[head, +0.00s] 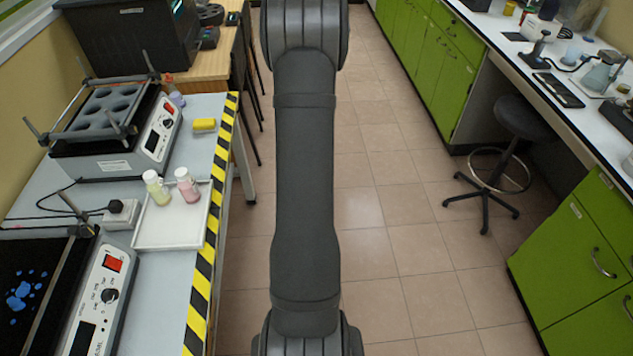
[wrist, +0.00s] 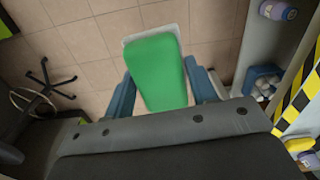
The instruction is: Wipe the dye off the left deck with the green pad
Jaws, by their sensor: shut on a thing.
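The green pad (wrist: 158,72) is held between the blue fingers of my gripper (wrist: 160,84) in the wrist view, with a pale edge showing at its far end. The pad hangs over the tiled floor, apart from any deck. In the head view, blue dye (head: 22,292) lies in several blotches on the black deck (head: 50,262) of the machine at the lower left. That deck is partly cut off by the frame edge. My gripper and the pad are not visible in the head view.
A white tray (head: 150,239) holds a yellowish bottle (head: 157,190) and a pink bottle (head: 188,187) beside the machine. A second machine (head: 125,150) with a holed rack stands farther back. A yellow sponge (head: 204,125) lies near the striped table edge. A stool (head: 520,118) stands right.

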